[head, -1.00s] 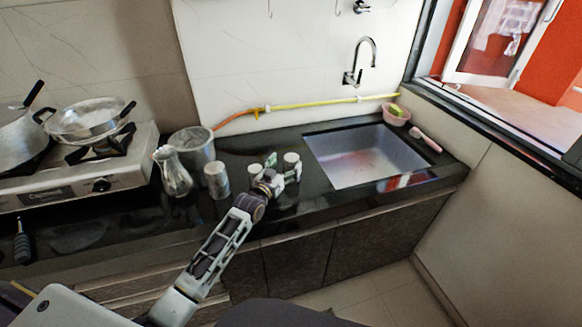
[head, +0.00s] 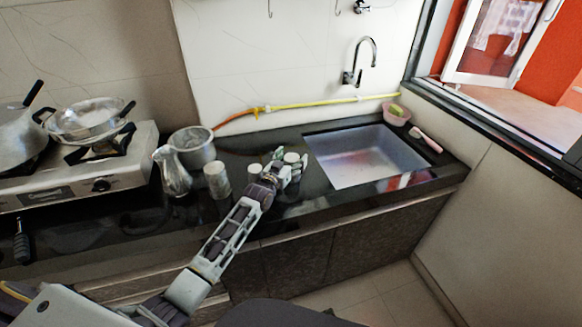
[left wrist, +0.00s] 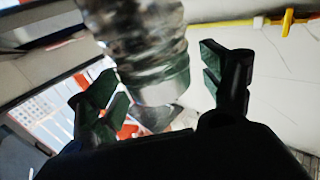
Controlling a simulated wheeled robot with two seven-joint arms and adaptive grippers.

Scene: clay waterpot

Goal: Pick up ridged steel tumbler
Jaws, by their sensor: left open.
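A small steel tumbler (head: 291,157) stands on the dark counter left of the sink, partly hidden by my left gripper (head: 289,166). In the left wrist view a shiny ridged steel tumbler (left wrist: 148,55) shows large at the top, between and beyond the two spread fingers of my left gripper (left wrist: 160,90). The fingers are open, with a gap visible on each side of the tumbler. I cannot tell whether any finger touches it. My right gripper is not in view.
A second small cup (head: 255,170) stands just left of my gripper. The sink (head: 365,155) lies to the right. A stove (head: 85,165) is at far left.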

